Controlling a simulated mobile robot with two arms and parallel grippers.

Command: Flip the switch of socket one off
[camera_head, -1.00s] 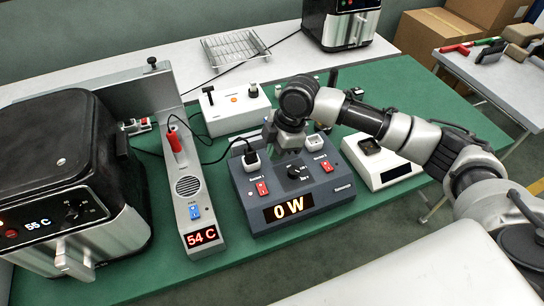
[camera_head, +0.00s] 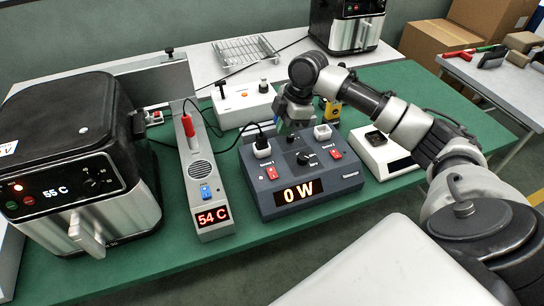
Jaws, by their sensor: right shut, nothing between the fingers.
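The dark grey socket box (camera_head: 262,207) stands on the green table, its orange display (camera_head: 300,192) reading 0 W. Socket one, at the box's left, has a white plug (camera_head: 262,148) with a black cable in it. The red switch of socket one (camera_head: 272,172) sits just in front of the plug; its tilt is too small to tell. Socket two (camera_head: 322,132) is empty, with its own red switch (camera_head: 336,154). My right gripper (camera_head: 285,128) is shut and empty, pointing down by the box's back edge, right of the plug. My left gripper is out of view.
A black knob (camera_head: 303,158) sits between the switches. Left are a grey unit (camera_head: 205,170) showing 54 C and an air fryer (camera_head: 70,150) showing 55 C. A white box (camera_head: 240,106) with a lever stands behind; a white scale (camera_head: 385,158) stands right. The front table strip is clear.

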